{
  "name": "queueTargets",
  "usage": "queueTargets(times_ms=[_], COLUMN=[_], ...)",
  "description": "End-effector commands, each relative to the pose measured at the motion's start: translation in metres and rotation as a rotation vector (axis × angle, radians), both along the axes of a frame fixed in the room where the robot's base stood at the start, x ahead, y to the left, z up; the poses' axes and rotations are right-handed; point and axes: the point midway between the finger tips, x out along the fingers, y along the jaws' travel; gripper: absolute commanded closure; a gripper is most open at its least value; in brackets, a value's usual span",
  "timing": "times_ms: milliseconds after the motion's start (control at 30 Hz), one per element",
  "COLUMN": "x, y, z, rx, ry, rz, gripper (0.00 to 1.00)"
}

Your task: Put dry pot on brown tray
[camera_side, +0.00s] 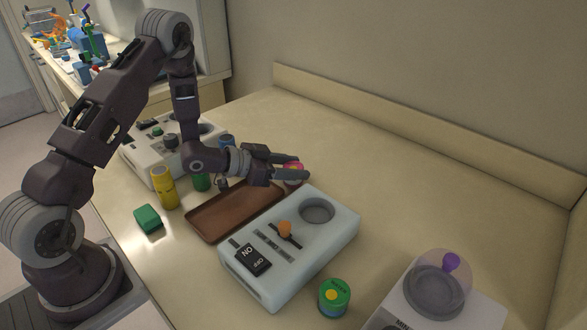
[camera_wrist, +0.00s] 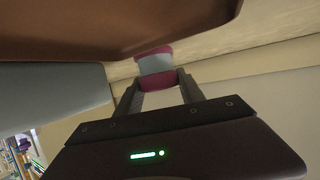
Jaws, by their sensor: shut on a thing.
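A small pot with a magenta top (camera_side: 294,165) is held between the fingers of my gripper (camera_side: 288,169), at the far right corner of the brown tray. Its label cannot be read. In the wrist view the pot (camera_wrist: 155,66) shows magenta ends and a pale grey middle, with the fingers (camera_wrist: 158,93) closed on its near end. The brown tray (camera_side: 215,227) lies flat and empty on the counter, left of the pot; it also fills the top left of the wrist view (camera_wrist: 110,25). Whether the pot touches the counter cannot be told.
A pale device (camera_side: 340,226) with a switch, sliders and a round well stands right of the tray. A green-lidded pot (camera_side: 334,296) is at the front. A yellow pot (camera_side: 164,188), green block (camera_side: 148,219) and another device (camera_side: 150,160) stand left.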

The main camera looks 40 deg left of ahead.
Motion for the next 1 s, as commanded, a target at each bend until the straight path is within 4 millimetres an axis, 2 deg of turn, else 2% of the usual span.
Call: queueTargets(times_ms=[333,367,467,800,1000], x=[0.000,0.000,0.000,0.000,-0.035], y=[0.000,0.000,0.000,0.000,0.016], z=[-0.004,-0.004,-0.004,0.000,0.015], rx=[0.000,0.001,0.000,0.000,-0.001], ry=[-0.001,-0.001,-0.001,-0.001,0.000], rz=[0.000,0.001,0.000,0.000,0.006], gripper=[1.00,0.53,0.33,0.33,0.33])
